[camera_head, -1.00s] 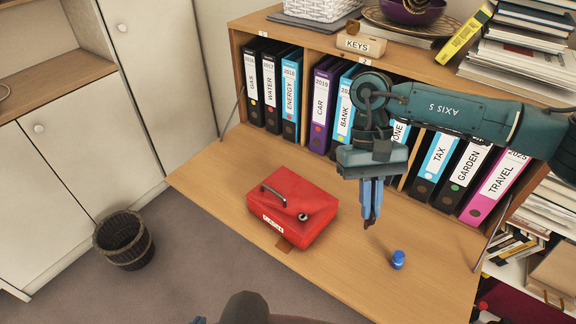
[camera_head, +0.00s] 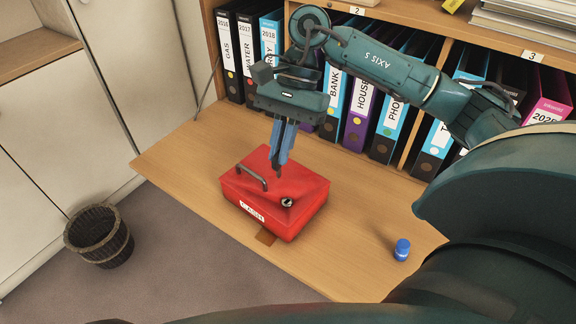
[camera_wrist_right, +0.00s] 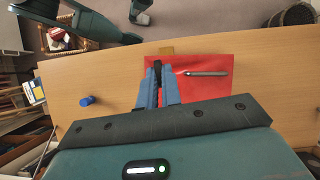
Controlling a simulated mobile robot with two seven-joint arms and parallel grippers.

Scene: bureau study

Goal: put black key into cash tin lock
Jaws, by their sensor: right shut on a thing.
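The red cash tin (camera_head: 265,210) sits closed on the wooden desk flap, with a grey handle on its lid. Its round silver lock (camera_head: 287,202) shows on the lid near the front right. My right gripper (camera_head: 280,158) points down over the back of the tin, its blue fingers shut on the black key (camera_head: 278,174). The key's dark tip appears above the lid, behind the lock and apart from it. In the right wrist view, the key (camera_wrist_right: 157,70) is a dark strip between the fingers, and the tin (camera_wrist_right: 212,94) lies beneath. The lock cannot be made out there.
A small blue object (camera_head: 402,250) stands on the desk flap (camera_head: 355,215) right of the tin. A row of binders (camera_head: 357,115) stands close behind my right gripper. A wicker basket (camera_head: 98,238) is on the floor at the left. The flap left of the tin is clear.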

